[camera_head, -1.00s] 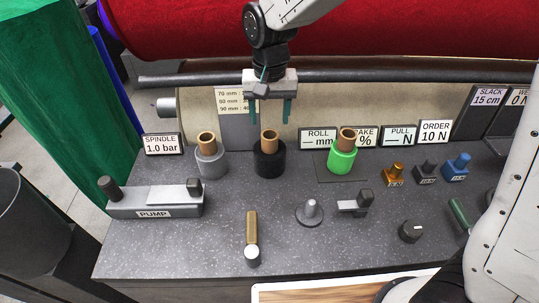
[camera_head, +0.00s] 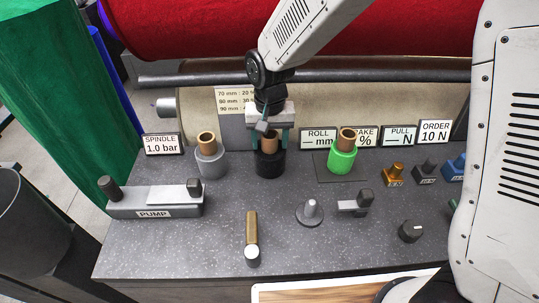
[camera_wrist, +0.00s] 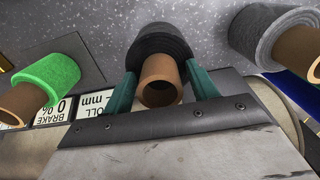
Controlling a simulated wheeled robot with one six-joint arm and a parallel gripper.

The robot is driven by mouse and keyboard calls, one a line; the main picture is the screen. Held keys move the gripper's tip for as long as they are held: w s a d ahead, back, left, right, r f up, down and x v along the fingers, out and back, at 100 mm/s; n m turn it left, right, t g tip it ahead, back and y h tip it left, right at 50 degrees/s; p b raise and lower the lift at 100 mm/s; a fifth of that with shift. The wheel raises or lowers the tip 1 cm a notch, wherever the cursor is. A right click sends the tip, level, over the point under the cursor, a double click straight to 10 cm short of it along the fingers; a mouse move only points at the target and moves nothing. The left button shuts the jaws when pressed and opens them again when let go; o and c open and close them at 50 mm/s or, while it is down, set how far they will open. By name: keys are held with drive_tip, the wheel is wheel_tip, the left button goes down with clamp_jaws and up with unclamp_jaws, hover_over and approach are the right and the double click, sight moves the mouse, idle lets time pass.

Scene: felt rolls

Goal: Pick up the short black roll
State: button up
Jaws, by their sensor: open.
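The short black roll (camera_head: 270,163) stands upright on the grey speckled bench, with a brown core tube (camera_head: 270,144) sticking up from it. In the wrist view the black roll (camera_wrist: 158,42) lies straight ahead, its core end facing the camera. My gripper (camera_head: 270,145) is above the roll with its green fingers down at either side of the core. In the wrist view my gripper (camera_wrist: 163,84) is open, one finger left and one right of the core, the tips near the black felt. I cannot tell whether the fingers touch it.
A grey roll (camera_head: 210,162) stands left of the black roll and a green roll (camera_head: 342,158) stands right on a dark square. Label signs (camera_head: 318,138) and a dark bar (camera_head: 200,79) are behind. A pump block (camera_head: 155,201) and several small knobs sit nearer.

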drive_tip(key=c, duration=1)
drive_tip(key=shift+c, duration=0.2)
drive_tip(key=shift+r, duration=0.35)
drive_tip(key=shift+r, duration=0.7)
drive_tip(key=shift+r, duration=0.1)
drive_tip(key=shift+r, duration=2.35)
